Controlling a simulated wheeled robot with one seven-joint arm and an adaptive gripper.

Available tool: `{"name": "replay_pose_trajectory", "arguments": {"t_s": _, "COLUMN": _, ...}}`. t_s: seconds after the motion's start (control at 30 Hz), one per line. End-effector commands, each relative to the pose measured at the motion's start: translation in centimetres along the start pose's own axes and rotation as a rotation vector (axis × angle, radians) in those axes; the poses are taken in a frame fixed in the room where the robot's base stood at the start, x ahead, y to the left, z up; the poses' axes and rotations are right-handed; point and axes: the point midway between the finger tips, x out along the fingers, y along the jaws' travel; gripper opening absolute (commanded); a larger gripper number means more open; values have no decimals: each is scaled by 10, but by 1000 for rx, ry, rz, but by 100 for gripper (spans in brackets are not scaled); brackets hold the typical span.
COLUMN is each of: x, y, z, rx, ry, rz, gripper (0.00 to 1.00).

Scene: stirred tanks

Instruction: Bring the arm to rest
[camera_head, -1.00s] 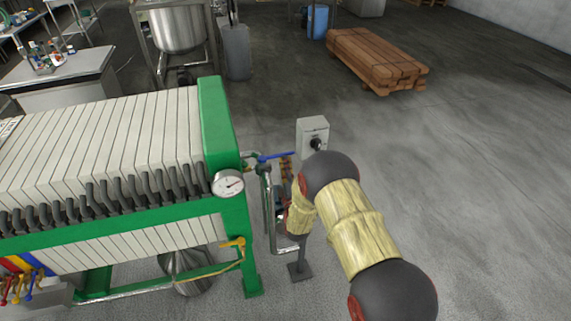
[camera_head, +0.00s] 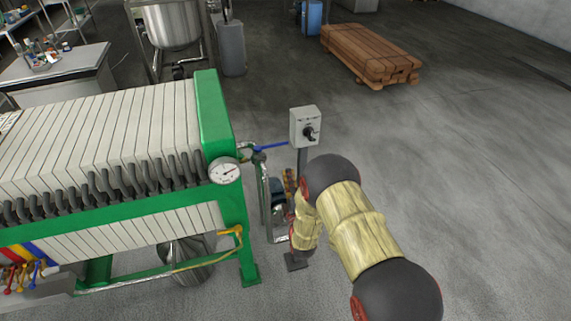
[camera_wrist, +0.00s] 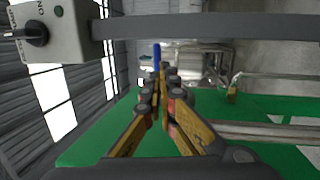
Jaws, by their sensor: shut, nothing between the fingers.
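My gripper (camera_wrist: 163,100) shows in the wrist view with its yellow and black fingers together and nothing between them. In the head view my arm reaches in from the lower right, with its end pointing down beside a grey switch box on a post. The switch box (camera_head: 305,126) has a black rotary knob and also shows at the upper left of the wrist view (camera_wrist: 62,32). The gripper's fingertips are mostly hidden in the head view. A blue-handled valve (camera_head: 270,147) lies just left of the switch post, and its blue handle (camera_wrist: 156,57) appears beyond the fingers in the wrist view.
A green-framed filter press (camera_head: 219,120) with white plates and a pressure gauge (camera_head: 225,171) stands left of my arm. A stack of wooden boards (camera_head: 370,53) lies behind. A steel tank (camera_head: 172,25) stands at the back left. The floor to the right is clear.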

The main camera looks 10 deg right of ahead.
Motion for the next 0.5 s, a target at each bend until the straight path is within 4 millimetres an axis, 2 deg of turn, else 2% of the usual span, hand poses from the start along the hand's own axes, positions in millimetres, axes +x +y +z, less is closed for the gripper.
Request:
{"name": "replay_pose_trajectory", "arguments": {"t_s": 0.1, "x": -16, "y": 1, "z": 2, "rx": 0, "ry": 0, "rz": -2, "gripper": 0}}
{"name": "replay_pose_trajectory", "arguments": {"t_s": 0.2, "x": -23, "y": 0, "z": 3, "rx": 0, "ry": 0, "rz": -1, "gripper": 0}}
{"name": "replay_pose_trajectory", "arguments": {"t_s": 0.5, "x": -28, "y": 0, "z": 4, "rx": 24, "ry": 0, "rz": 0, "gripper": 0}}
